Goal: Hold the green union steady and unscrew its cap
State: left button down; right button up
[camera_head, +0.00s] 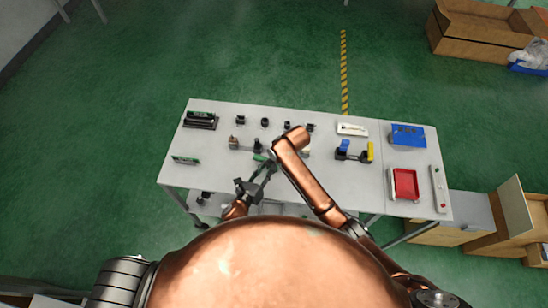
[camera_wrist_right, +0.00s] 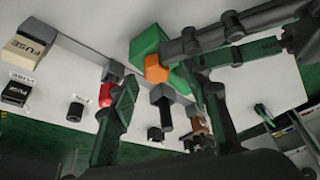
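The green union (camera_head: 259,157) is small in the head view, near the front middle of the table. In the right wrist view it shows as green parts (camera_wrist_right: 148,42) with an orange hexagonal piece (camera_wrist_right: 155,69), likely its cap, between them. My left gripper (camera_head: 263,168) reaches it from the front, and its dark fingers lie over or beside the green part in the wrist view. Whether they grip it is hidden. My right gripper (camera_wrist_right: 163,88) has its two fingers wide apart, with the orange piece beyond the gap. In the head view my right arm hides it.
Black fixtures stand along the back of the white table (camera_head: 215,150). A fuse block (camera_wrist_right: 25,48) and a red part (camera_wrist_right: 106,95) show in the wrist view. A red tray (camera_head: 405,184), a blue bin (camera_head: 407,137) and a yellow-handled lever fixture (camera_head: 370,152) are at right.

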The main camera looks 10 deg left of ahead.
dwell(0.3)
jog(key=shift+d+r, duration=0.1)
jog(key=shift+r, duration=1.35)
jog(key=m, duration=0.3)
jog(key=shift+s+t+h, duration=0.15)
jog(key=shift+t+h, duration=0.25)
jog(key=shift+m+t+h, duration=0.3)
jog(key=shift+m+h, duration=0.1)
jog(key=shift+m, duration=0.7)
jog(key=shift+f, duration=0.15)
jog(key=shift+f, duration=1.4)
